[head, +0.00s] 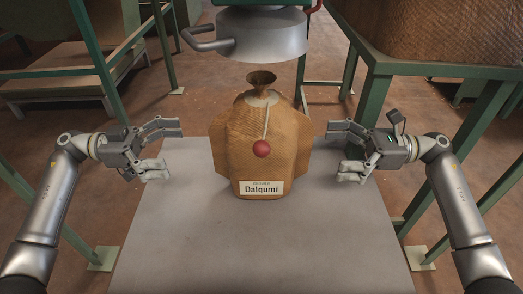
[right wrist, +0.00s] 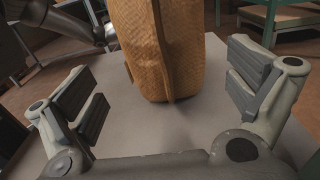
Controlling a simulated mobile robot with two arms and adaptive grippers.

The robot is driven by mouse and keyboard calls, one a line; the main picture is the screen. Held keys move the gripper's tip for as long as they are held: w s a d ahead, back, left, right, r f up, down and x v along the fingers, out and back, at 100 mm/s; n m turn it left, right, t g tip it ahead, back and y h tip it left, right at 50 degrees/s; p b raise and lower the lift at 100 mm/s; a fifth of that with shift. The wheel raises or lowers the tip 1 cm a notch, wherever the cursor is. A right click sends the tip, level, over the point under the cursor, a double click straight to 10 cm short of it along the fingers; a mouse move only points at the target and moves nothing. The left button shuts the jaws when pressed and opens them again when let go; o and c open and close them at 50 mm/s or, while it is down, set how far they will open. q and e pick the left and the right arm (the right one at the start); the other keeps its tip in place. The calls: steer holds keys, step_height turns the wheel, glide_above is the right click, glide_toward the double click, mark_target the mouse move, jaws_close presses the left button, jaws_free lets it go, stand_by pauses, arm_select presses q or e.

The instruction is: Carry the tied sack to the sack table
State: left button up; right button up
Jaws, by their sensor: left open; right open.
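The tied sack (head: 262,152) is brown and woven, with a gathered neck, a cord with a red ball and a label reading "Dalqumi". It stands upright on a grey tabletop (head: 160,245) under a metal spout. My left gripper (head: 166,151) is open to the left of the sack, apart from it. My right gripper (head: 342,152) is open to the right of the sack, apart from it. In the right wrist view the sack (right wrist: 160,50) stands ahead, between the open fingers (right wrist: 165,85) but beyond them. I cannot tell whether the grey tabletop is the sack table.
The grey metal spout (head: 262,38) hangs just above and behind the sack's neck, with a handle on its left. Green frames stand at left (head: 100,60) and right (head: 372,90). A large woven container (head: 440,30) sits on the right frame. The tabletop's front is clear.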

arm_select(q)
steer(key=shift+d, duration=0.1)
arm_select(e)
steer(key=shift+a, duration=0.1)
arm_select(q)
steer(key=d, duration=1)
steer(key=shift+d, duration=0.3)
arm_select(e)
steer(key=a, duration=0.7)
steer(key=shift+a, duration=0.15)
